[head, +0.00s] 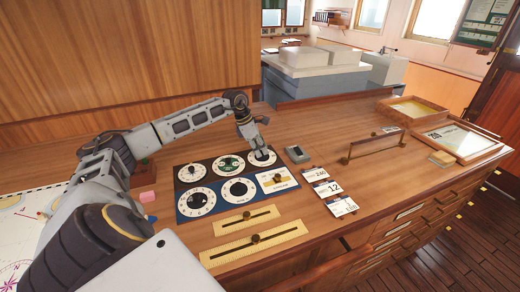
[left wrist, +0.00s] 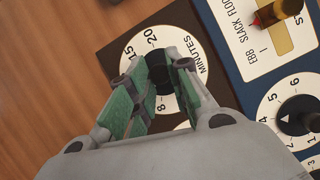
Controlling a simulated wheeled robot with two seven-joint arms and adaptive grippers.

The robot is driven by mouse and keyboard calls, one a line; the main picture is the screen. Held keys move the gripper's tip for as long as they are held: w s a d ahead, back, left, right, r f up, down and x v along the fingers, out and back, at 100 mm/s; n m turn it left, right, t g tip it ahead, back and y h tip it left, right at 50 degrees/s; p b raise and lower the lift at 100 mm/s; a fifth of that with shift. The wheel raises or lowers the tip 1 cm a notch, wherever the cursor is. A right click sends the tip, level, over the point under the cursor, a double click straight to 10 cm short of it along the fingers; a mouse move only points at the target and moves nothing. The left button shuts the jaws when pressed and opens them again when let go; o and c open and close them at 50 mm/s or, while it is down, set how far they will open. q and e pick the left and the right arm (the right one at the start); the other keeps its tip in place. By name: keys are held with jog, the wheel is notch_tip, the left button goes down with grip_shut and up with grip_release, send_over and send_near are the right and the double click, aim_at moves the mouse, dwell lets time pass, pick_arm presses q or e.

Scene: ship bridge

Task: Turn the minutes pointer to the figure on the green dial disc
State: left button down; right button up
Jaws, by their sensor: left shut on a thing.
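The minutes dial (head: 270,160) is the round white dial at the top right of the panel in the head view. In the left wrist view the dial (left wrist: 186,42) shows "MINUTES", 20, 15 and a partly covered 8. My left gripper (head: 258,149) points down onto this dial. Its green-padded fingers (left wrist: 160,88) are shut on the dark round knob of the minutes pointer (left wrist: 159,70), one on each side. The pointer's tip is hidden, so its reading cannot be told. The green dial disc (head: 231,164) is in the top middle; its figure is too small to read. My right gripper is not in view.
Below are two more dials (head: 196,201) and a sliding marker plate (head: 277,181), close to the gripper. Yellow slide rulers (head: 247,220) lie in front. A small grey device (head: 297,154) and number cards (head: 328,187) are to the right. The desk beyond is mostly clear.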

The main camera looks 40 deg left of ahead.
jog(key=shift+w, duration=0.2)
pick_arm(q)
jog(key=c, duration=1.6)
grip_release()
jog(key=o, duration=0.3)
jog(key=shift+s+a+r, duration=0.1)
jog(key=shift+r, duration=0.35)
jog(key=v, duration=1.1)
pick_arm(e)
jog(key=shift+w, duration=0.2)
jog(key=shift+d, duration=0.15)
